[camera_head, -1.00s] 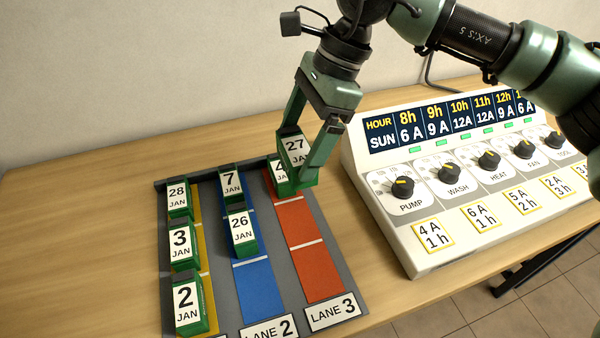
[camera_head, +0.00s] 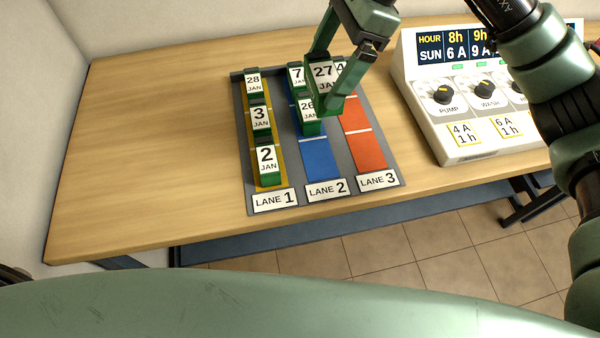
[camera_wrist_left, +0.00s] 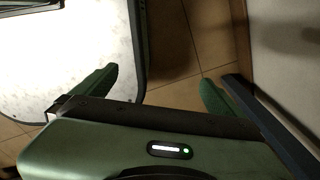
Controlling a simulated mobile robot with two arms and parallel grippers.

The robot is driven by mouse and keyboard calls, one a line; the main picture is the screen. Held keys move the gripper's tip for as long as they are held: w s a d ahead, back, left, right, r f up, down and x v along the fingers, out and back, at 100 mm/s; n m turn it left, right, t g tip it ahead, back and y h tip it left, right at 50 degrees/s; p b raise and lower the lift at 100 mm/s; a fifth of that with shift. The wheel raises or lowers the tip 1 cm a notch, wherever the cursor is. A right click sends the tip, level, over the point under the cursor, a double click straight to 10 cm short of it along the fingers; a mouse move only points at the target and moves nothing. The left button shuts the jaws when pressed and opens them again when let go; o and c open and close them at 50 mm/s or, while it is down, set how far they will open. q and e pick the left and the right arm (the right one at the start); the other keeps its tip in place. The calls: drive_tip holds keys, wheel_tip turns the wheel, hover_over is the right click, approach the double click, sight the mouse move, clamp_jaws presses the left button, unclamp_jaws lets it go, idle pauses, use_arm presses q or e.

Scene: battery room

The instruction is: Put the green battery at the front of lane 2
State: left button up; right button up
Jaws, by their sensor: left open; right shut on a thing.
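My right gripper (camera_head: 330,88) is shut on a green battery labelled 27 JAN (camera_head: 323,75) and holds it upright over the rack, between lanes 2 and 3. Blue lane 2 (camera_head: 318,158) has battery 7 JAN (camera_head: 296,76) at the back and battery 26 JAN (camera_head: 308,115) in the middle, partly behind the gripper. Its front blue slot is bare, by the LANE 2 label (camera_head: 326,189). My left gripper (camera_wrist_left: 156,92) is open and empty in the left wrist view, above the floor.
Lane 1 holds batteries 28 JAN (camera_head: 252,84), 3 JAN (camera_head: 261,120) and 2 JAN (camera_head: 267,165). Red lane 3 (camera_head: 368,152) has a mostly hidden battery at the back. A control panel with knobs (camera_head: 443,94) stands right of the rack. The table (camera_head: 150,150) is clear on the left.

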drive_tip(key=f+p, duration=0.1)
drive_tip(key=f, duration=0.5)
drive_tip(key=f+p, duration=0.2)
drive_tip(key=f, duration=0.5)
drive_tip(key=w+f+p, duration=0.1)
drive_tip(key=f, duration=0.5)
drive_tip(key=shift+d+f, duration=0.25)
drive_tip(key=shift+f, duration=0.05)
drive_tip(key=shift+w+f, duration=0.1)
drive_tip(key=shift+f, duration=0.3)
use_arm(q)
drive_tip(key=w+d+r, duration=0.1)
drive_tip(key=w+r, duration=0.3)
drive_tip(key=r, duration=0.1)
drive_tip(key=shift+w+d+t, duration=0.25)
drive_tip(key=shift+t, duration=0.05)
drive_tip(key=shift+f, duration=0.1)
use_arm(e)
drive_tip(key=shift+f, duration=0.15)
drive_tip(key=o, duration=1.8)
use_arm(q)
drive_tip(key=shift+s+f, duration=0.15)
drive_tip(key=shift+s, duration=0.15)
use_arm(e)
drive_tip(key=shift+o, duration=0.4)
